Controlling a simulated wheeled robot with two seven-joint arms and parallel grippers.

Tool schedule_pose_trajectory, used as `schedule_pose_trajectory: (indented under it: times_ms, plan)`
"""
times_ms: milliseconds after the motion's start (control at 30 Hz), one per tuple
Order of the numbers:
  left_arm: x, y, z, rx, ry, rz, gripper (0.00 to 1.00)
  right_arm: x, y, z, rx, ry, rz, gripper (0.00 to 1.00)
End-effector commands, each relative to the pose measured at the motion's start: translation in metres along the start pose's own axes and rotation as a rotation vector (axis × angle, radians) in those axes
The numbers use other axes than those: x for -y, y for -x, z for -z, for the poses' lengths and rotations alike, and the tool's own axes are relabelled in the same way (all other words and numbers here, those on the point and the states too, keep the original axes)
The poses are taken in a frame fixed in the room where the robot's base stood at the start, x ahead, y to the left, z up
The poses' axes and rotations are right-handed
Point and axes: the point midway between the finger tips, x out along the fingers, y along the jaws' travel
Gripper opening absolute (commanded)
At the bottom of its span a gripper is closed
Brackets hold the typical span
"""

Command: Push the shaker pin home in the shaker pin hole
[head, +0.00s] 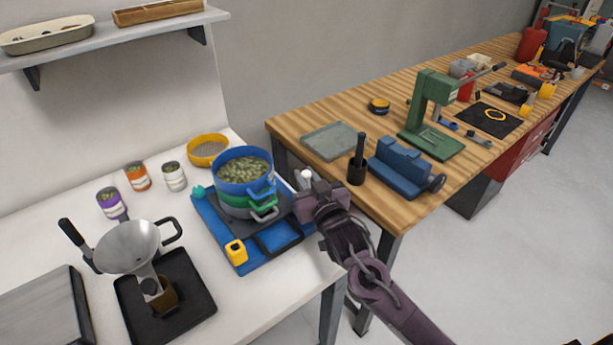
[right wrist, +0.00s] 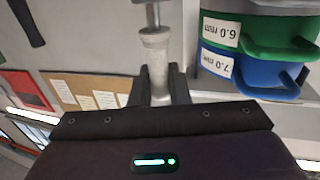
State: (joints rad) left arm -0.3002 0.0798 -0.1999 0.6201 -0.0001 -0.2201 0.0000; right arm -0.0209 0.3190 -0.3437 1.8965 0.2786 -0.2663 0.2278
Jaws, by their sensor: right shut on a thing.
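The shaker pin (right wrist: 154,65) has a pale grey grip and a thin metal shank. In the right wrist view it stands between the two fingers of my right gripper (right wrist: 160,88), which is shut on it. The shank meets a grey surface at the top edge; how deep it sits, and the hole itself, I cannot see. In the head view the pin's pale top (head: 306,174) shows beside my right gripper (head: 312,190), at the right edge of the shaker (head: 206,222). Stacked blue and green sieves (head: 243,182) stand on the shaker. My left gripper is not in view.
A yellow control box (head: 236,252) sits at the shaker's front. A funnel (head: 128,246) stands over a black tray (head: 190,285) at left. A wooden bench (head: 310,115) with a blue vise (head: 405,165) lies right of my right gripper. Several cans stand behind the funnel.

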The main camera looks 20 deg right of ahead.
Motion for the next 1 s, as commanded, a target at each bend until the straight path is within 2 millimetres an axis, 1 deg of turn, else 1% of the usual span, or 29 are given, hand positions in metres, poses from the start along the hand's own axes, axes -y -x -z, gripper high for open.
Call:
schedule_pose_trajectory:
  times_ms: [700,1000]
  plan:
    - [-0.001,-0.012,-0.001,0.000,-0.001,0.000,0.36,0.000,0.000,-0.019,-0.001,0.000,0.000,0.00]
    - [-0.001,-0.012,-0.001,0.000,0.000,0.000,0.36,0.000,0.000,-0.022,0.002,0.000,0.000,0.00]
